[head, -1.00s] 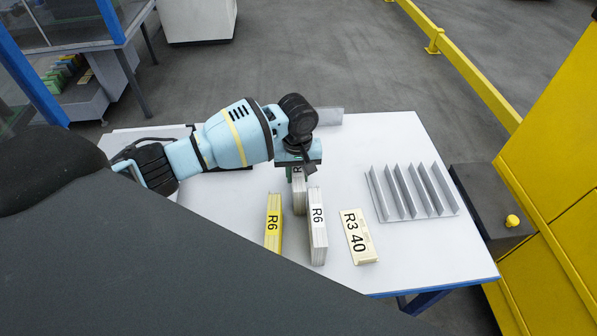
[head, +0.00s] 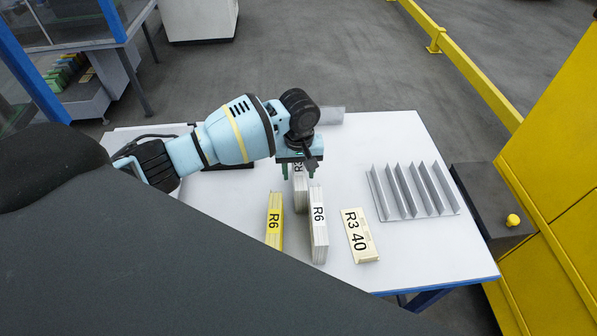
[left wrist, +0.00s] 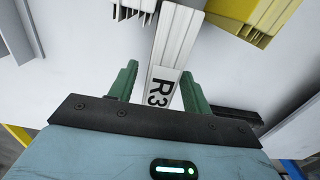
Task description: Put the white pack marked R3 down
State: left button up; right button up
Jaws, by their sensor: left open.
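The white pack marked R3 (head: 299,197) stands upright on the white table, behind the white R6 pack. Its top is partly hidden by my left gripper (head: 299,172) in the head view. In the left wrist view, the R3 pack (left wrist: 172,50) lies between the two green fingers of my left gripper (left wrist: 160,85), with its R3 label towards the palm. The fingers are open, one on each side of the pack, with gaps showing. My right gripper is not in view.
A white R6 pack (head: 318,235) and a yellow R6 pack (head: 274,222) stand close in front. A grey finned rack (head: 408,208) is further right. The table's front right area (head: 440,255) is clear.

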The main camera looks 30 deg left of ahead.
pick_arm(q)
notch_tip(320, 180, up, 11)
jog(key=shift+r+p, duration=0.1)
jog(key=shift+p, duration=0.45)
jog(key=shift+o, duration=0.4)
